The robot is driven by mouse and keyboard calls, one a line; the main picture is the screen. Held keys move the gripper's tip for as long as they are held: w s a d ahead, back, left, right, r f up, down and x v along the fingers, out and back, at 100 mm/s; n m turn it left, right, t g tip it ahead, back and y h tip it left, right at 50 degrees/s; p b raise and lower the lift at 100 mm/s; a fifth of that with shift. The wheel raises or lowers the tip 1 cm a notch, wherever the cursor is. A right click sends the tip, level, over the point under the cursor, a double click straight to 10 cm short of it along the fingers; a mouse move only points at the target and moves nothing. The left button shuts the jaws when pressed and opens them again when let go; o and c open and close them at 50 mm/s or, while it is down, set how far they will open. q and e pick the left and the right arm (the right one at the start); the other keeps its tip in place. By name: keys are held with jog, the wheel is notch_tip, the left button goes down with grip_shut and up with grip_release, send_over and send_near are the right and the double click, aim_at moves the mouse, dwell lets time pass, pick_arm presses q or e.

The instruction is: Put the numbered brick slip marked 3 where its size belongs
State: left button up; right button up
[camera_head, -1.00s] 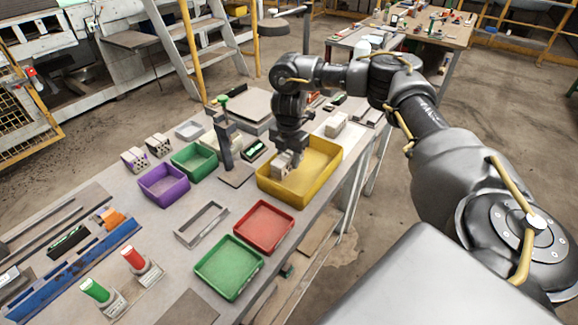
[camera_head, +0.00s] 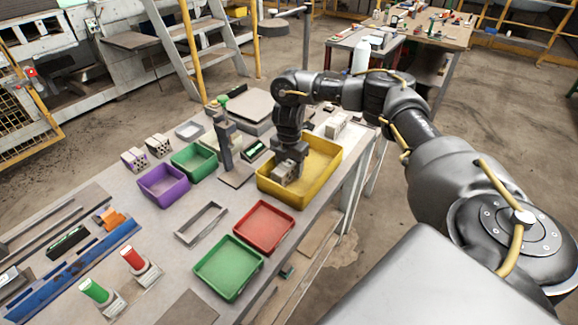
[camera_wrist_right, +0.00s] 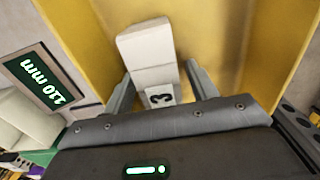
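The pale brick slip marked 3 (camera_wrist_right: 151,60) is in the yellow tray (camera_head: 322,183). In the right wrist view its black 3 faces my palm. My right gripper (camera_wrist_right: 159,72) reaches down into the tray with one finger on each side of the slip. A strip of yellow shows between the slip and the right-hand finger; at the left finger I cannot tell if they touch. In the head view the gripper partly covers the slip. A sign reading 110 mm (camera_wrist_right: 40,78) stands beside the tray. My left gripper is out of view.
A purple tray (camera_head: 163,187), green trays (camera_head: 195,162) (camera_head: 228,268) and a red tray (camera_head: 264,226) stand nearby. A grey frame (camera_head: 201,223) lies among them. An upright post (camera_head: 224,145) stands left of the yellow tray. Pale bricks (camera_head: 337,126) sit behind it.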

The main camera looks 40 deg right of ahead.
aim_at(289, 162)
notch_tip(289, 162, up, 12)
jog(key=p, duration=0.1)
jog(key=shift+r, duration=0.2)
dwell(0.4)
dwell(0.4)
